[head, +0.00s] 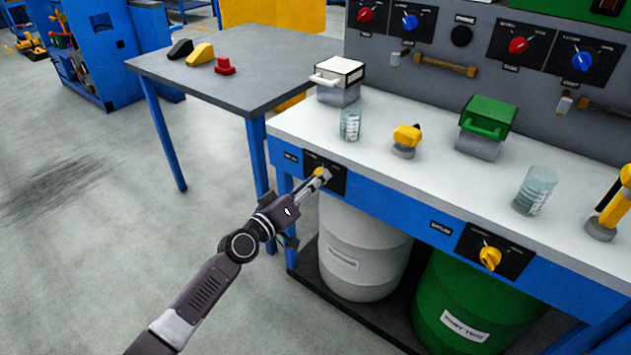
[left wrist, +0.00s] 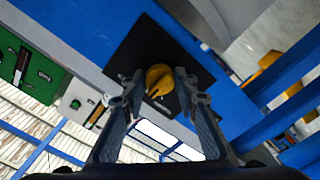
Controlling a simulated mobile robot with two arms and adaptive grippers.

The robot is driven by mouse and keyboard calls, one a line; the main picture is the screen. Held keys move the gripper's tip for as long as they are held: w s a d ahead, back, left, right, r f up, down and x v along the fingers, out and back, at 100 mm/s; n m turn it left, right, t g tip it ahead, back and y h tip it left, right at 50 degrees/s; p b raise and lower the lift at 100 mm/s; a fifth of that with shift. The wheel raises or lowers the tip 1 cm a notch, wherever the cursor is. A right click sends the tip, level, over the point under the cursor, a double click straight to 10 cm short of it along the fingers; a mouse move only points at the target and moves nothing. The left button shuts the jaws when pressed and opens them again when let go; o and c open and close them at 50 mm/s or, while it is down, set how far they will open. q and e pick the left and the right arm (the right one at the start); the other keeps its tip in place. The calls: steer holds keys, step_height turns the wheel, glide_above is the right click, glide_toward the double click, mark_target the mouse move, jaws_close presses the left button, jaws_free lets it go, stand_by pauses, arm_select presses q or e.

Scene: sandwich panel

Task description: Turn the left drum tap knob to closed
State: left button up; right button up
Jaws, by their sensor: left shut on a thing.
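The left drum tap knob is yellow on a black plate (head: 338,183) on the blue front edge of the bench, above the white drum (head: 358,250). In the left wrist view the yellow knob (left wrist: 160,79) sits between the fingertips of my left gripper (left wrist: 153,88). In the head view my left gripper (head: 318,181) reaches the plate from the front and covers part of the knob. It is shut on the knob. The right drum tap knob (head: 489,258) is yellow, above the green drum (head: 470,305). My right gripper is out of view.
The white bench top (head: 380,120) carries a white-lidded box (head: 338,80), a green-lidded box (head: 484,123), glass beakers (head: 350,124) and yellow-handled items (head: 407,138). A grey table (head: 240,65) with blue legs stands behind on the left. The floor at left is clear.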

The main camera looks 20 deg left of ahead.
arm_select(q)
steer(key=n, duration=0.9)
steer(key=shift+r+p, duration=0.1)
steer(key=shift+p, duration=0.3)
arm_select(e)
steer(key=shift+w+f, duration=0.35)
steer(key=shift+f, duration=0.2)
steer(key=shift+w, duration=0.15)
arm_select(q)
steer(key=o, duration=1.2)
steer(key=shift+c, duration=0.2)
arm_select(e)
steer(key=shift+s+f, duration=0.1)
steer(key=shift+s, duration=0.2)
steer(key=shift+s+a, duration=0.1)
